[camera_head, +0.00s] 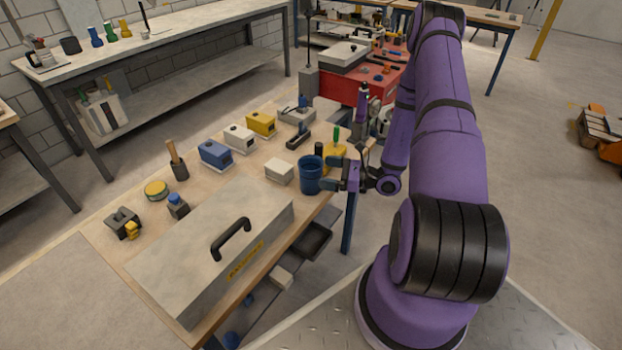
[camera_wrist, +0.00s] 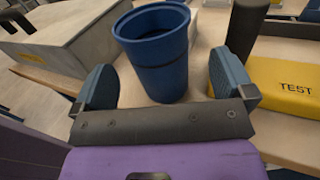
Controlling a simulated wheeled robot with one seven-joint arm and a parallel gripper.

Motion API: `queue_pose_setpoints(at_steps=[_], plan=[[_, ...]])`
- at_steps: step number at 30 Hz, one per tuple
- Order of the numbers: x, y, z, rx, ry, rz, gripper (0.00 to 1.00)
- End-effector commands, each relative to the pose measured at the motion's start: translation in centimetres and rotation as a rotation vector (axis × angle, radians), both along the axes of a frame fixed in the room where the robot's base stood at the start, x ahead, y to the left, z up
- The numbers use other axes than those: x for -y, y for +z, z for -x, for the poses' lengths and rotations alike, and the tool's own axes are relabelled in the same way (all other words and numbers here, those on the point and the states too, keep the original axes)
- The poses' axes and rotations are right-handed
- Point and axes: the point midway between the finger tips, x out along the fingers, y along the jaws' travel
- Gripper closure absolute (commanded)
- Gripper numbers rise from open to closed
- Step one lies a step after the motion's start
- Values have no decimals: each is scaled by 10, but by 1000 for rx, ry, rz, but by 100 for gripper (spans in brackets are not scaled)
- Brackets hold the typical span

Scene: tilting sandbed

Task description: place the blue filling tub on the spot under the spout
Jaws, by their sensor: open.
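The blue tub (camera_head: 311,175) stands upright on the wooden workbench, near its right edge, and looks empty where its inside shows. It also shows in the wrist view (camera_wrist: 158,62), straight ahead of my gripper. My gripper (camera_head: 335,174) is open, with its fingers at tub height on the tub's right side. In the wrist view, one finger of my gripper (camera_wrist: 168,84) shows at each side of the tub, with gaps to its wall. I cannot make out a spout or a marked spot under one in either view.
A large grey box with a black handle (camera_head: 205,262) fills the bench's front. A white block (camera_head: 279,171) stands left of the tub. A yellow block marked TEST (camera_wrist: 290,86) and a dark cylinder (camera_wrist: 244,28) are close to the right finger. Blue, white and yellow boxes stand behind.

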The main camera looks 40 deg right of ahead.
Motion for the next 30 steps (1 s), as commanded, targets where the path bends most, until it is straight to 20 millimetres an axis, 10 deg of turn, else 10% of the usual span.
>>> queue_pose_setpoints(at_steps=[23, 30], plan=[[-41, 3, -39, 0, 0, 0, 0], [-40, 3, -39, 0, 0, 0, 48]])
